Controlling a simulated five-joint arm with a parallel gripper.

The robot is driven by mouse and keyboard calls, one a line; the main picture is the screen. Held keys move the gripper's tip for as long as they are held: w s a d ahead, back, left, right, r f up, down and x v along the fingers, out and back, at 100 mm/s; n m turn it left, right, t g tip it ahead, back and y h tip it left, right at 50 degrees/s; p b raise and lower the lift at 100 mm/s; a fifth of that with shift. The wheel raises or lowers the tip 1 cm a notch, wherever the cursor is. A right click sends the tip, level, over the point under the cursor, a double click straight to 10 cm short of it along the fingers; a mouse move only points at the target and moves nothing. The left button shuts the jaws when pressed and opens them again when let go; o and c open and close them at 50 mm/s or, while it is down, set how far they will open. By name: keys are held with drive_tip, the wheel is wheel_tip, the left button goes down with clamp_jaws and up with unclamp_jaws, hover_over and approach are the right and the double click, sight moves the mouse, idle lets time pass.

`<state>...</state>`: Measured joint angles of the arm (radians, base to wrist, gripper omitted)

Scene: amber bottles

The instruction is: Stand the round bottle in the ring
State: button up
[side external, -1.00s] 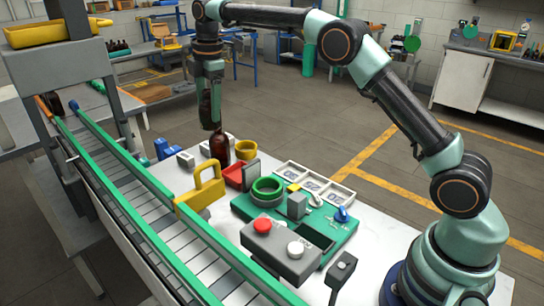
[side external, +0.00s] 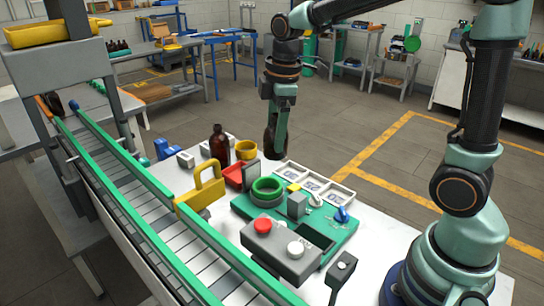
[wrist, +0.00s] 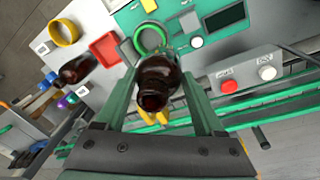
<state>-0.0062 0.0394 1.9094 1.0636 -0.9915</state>
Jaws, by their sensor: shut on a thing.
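My gripper (side external: 271,150) is shut on an amber bottle with rounded shoulders. In the wrist view this bottle (wrist: 158,82) sits between the two green fingers, its mouth toward the camera. In the side view the fingers mostly hide it, and it hangs above the far edge of the table. The green ring (side external: 256,190) lies on the green board, nearer the camera than my gripper and empty. The ring also shows in the wrist view (wrist: 137,42), just beyond the held bottle. A second amber bottle (side external: 219,147) stands on the table to the left of my gripper.
A yellow ring (side external: 246,151) and a red tray (side external: 233,176) are near the standing bottle. A yellow handle-shaped piece (side external: 203,195), a grey upright block (side external: 297,205) and a button box (side external: 281,250) surround the green ring. A white compartment tray (side external: 325,190) lies behind it.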

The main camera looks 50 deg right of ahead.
drive_tip(key=shift+s+d+f, duration=0.1)
drive_tip(key=shift+s+f, duration=0.1)
drive_tip(key=shift+s, duration=0.35)
drive_tip(key=shift+s+d+f, duration=0.1)
drive_tip(key=shift+s+f, duration=0.05)
drive_tip(key=shift+s, duration=0.35)
drive_tip(key=w+r+n, duration=0.1)
drive_tip(key=w+r, duration=0.1)
drive_tip(key=w+r+n, duration=0.1)
drive_tip(key=w+n, duration=0.1)
drive_tip(key=w+d+r+n, duration=0.1)
drive_tip(key=w+r, duration=0.1)
drive_tip(key=shift+r, duration=0.3)
drive_tip(key=shift+n, duration=0.3)
wheel_tip(320, 180, down, 20)
drive_tip(key=shift+r, duration=0.15)
